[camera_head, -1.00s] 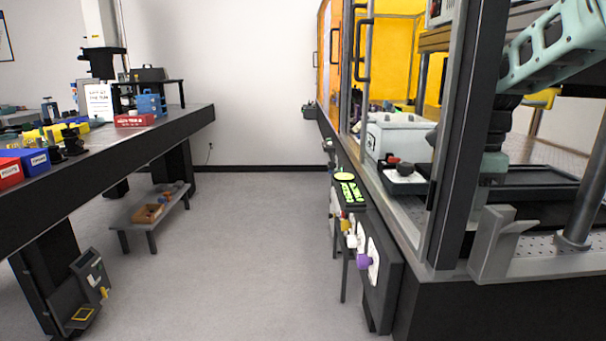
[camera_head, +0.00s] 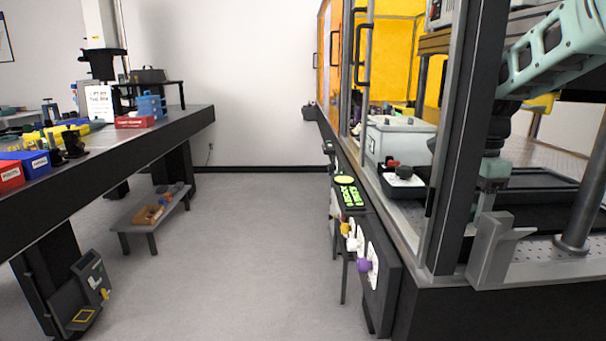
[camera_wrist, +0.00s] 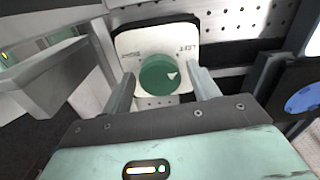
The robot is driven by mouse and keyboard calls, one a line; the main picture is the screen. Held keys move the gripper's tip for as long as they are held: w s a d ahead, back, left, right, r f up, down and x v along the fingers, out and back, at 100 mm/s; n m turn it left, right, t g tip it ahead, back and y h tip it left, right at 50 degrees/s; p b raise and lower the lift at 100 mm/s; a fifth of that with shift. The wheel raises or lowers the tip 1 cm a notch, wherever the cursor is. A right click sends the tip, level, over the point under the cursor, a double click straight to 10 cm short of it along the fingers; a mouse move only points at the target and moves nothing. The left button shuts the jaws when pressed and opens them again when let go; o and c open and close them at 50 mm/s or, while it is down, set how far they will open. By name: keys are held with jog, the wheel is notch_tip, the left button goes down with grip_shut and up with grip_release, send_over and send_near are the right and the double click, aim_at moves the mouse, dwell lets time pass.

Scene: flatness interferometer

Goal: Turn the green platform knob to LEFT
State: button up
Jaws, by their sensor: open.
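The green knob (camera_wrist: 159,75) sits on a white label plate (camera_wrist: 145,42) in the wrist view. A white pointer mark lies on the right part of its face, on the side of the word LEFT, which reads upside down at the plate's upper right. A second word at upper left is too blurred to read surely. My gripper (camera_wrist: 161,88) is open, one finger left and one right of the knob, with gaps visible; contact cannot be told. In the head view my arm reaches in at right; the green knob is hidden there.
A grey bracket (camera_head: 492,252) stands on the perforated platform's near edge. A dark frame post (camera_head: 460,130) stands left of my arm. A red knob (camera_head: 404,172) sits on another plate farther left. A purple knob (camera_head: 365,266) is on the side panel. The aisle floor is clear.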

jog(key=shift+r+p, duration=3.05)
jog(key=shift+p, duration=0.15)
jog(key=shift+f, duration=0.1)
